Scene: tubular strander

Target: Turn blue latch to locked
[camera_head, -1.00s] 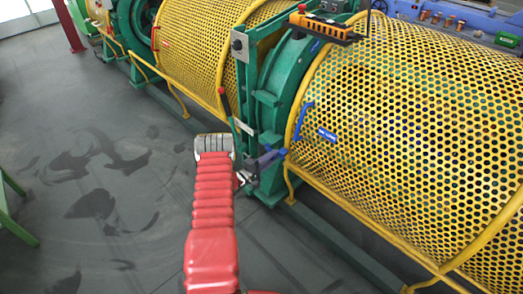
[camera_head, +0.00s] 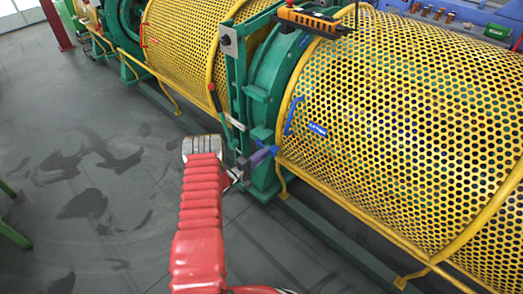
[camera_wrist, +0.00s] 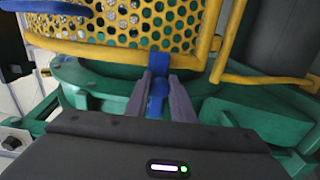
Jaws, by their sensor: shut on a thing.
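The blue latch (camera_wrist: 158,85) stands at the lower edge of the yellow perforated guard in the wrist view. My gripper (camera_wrist: 160,92) has a grey finger on each side of it and is shut on it. In the head view my gripper (camera_head: 262,157) is at the guard's lower left corner, by the green frame. Only a small blue piece of the latch (camera_head: 275,150) shows there beside the fingers. I cannot read from these frames what position the latch is in.
A blue handle (camera_head: 293,115) and blue label (camera_head: 317,129) are on the yellow guard (camera_head: 400,130). A lever with a red grip (camera_head: 212,98) stands by the green frame (camera_head: 232,70). An orange-and-black device (camera_head: 310,20) is above.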

